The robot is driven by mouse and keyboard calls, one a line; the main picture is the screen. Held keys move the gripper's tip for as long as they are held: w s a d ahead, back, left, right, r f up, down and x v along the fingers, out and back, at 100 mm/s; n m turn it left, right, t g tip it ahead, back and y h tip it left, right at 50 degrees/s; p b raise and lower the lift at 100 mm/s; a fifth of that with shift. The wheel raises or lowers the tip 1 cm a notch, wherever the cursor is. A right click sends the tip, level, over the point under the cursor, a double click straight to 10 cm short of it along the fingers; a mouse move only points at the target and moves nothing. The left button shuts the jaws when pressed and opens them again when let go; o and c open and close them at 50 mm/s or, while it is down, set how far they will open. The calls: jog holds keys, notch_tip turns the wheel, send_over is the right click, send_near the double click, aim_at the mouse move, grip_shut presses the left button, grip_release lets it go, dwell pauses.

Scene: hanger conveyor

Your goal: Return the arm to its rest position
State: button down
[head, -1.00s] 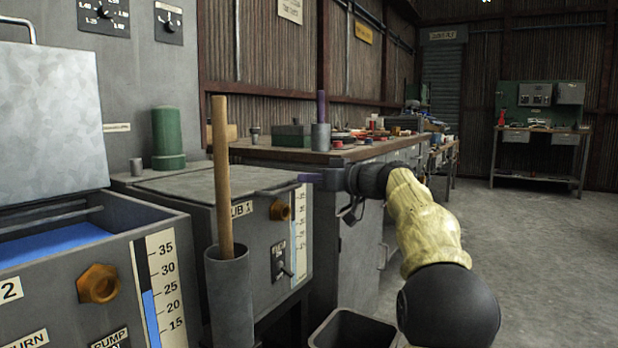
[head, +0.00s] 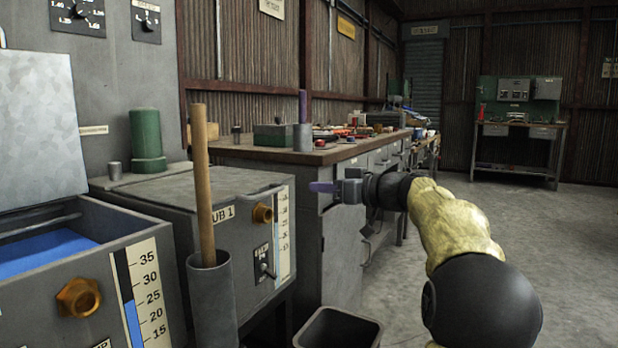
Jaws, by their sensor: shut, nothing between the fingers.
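My gripper (head: 322,187) is at the end of my arm, near the middle of the head view. Its purple fingertips point left and are closed together with nothing between them. It is in front of the grey cabinet under the workbench, to the right of the closed tub (head: 235,200), and appears apart from both. My arm (head: 450,225) reaches in from the lower right in a yellowish cover with a black joint.
A wooden rod (head: 202,170) stands in a grey holder (head: 212,300) at the front. An open tub with blue liquid (head: 45,250) is at the left. A dark bin (head: 338,330) is below my gripper. A cluttered workbench (head: 280,152) runs behind. Floor at the right is clear.

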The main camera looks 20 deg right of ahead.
jog(key=shift+s+d+f, duration=0.4)
jog(key=shift+s+d, duration=0.05)
jog(key=shift+s, duration=0.1)
jog(key=s+a+f+m+g+h+p, duration=0.3)
jog(key=s+a+f+g+p, duration=0.15)
jog(key=f+p, duration=0.2)
jog(key=s+a+f+m+g+h+p, duration=0.3)
jog(key=s+a+f+p, duration=0.15)
jog(key=f, duration=0.25)
jog(key=s+a+f+m+g+h+p, duration=0.1)
jog(key=s+f+h+p, duration=0.15)
jog(key=s+p, duration=0.5)
jog(key=s+f+g+h+p, duration=0.2)
jog(key=s+h+p, duration=0.15)
jog(key=s, duration=0.75)
jog(key=w+d+p+v, duration=0.1)
jog(key=w+p+v, duration=0.1)
jog(key=p+v, duration=1)
jog(key=w+r+p+v, duration=0.1)
jog(key=w+p+v, duration=0.2)
jog(key=p+v, duration=0.9)
jog(key=w+d+r+p+v, duration=0.1)
jog(key=w+p+v, duration=0.2)
jog(key=p+v, duration=1)
jog(key=shift+s+y+p, duration=0.25)
jog(key=shift+y+p, duration=0.15)
jog(key=shift+p, duration=0.1)
